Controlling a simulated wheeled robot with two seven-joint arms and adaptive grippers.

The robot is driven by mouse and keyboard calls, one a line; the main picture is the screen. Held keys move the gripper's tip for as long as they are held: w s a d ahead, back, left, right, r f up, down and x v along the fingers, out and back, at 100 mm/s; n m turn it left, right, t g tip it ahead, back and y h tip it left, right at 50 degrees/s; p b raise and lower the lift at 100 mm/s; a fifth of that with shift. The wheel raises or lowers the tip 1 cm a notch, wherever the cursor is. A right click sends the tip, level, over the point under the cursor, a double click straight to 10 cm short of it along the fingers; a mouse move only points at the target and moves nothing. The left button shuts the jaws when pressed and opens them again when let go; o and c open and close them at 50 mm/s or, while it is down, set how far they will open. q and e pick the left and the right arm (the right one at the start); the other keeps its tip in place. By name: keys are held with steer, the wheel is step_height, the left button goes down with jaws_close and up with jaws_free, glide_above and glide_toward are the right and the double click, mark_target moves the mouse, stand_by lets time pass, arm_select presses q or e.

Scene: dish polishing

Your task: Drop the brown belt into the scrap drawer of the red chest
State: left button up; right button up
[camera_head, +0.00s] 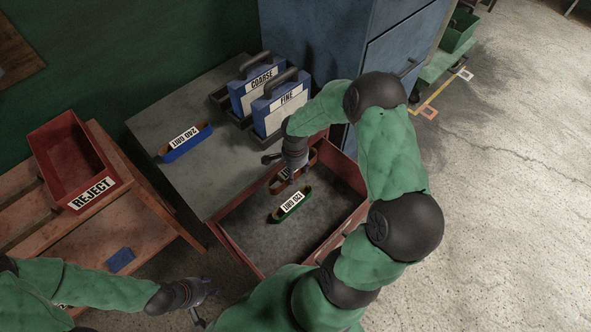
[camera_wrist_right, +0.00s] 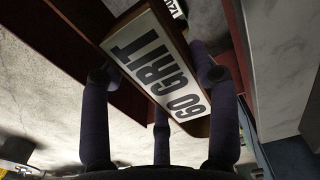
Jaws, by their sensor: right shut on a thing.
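The brown belt (camera_head: 276,187), labelled 60 GRIT, is held by my right gripper (camera_head: 290,174) over the far part of the open red drawer (camera_head: 250,238). In the right wrist view, the fingers of my right gripper (camera_wrist_right: 155,75) are shut on the brown belt (camera_wrist_right: 150,50). Part of the belt is hidden by the gripper in the head view. No drawer name is readable. A green belt (camera_head: 303,190) lies in the drawer, just nearer than the brown one. My left gripper (camera_head: 205,302) is empty with fingers apart, low in the picture.
A blue belt (camera_head: 186,142) lies on the grey chest top (camera_head: 165,110). Blue COARSE (camera_head: 262,78) and FINE (camera_head: 288,98) blocks stand at its far side. A red REJECT bin (camera_head: 70,160) sits on a wooden bench at the left. A blue cabinet (camera_head: 330,45) stands behind.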

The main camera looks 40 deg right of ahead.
step_height(320, 180, down, 6)
steer(key=b, duration=0.2)
steer(key=shift+r+b, duration=0.15)
steer(key=shift+b, duration=0.2)
steer(key=o, duration=1.4)
steer(key=shift+c, duration=0.2)
steer(key=shift+r, duration=0.1)
step_height(320, 180, up, 12)
steer(key=shift+f, duration=0.1)
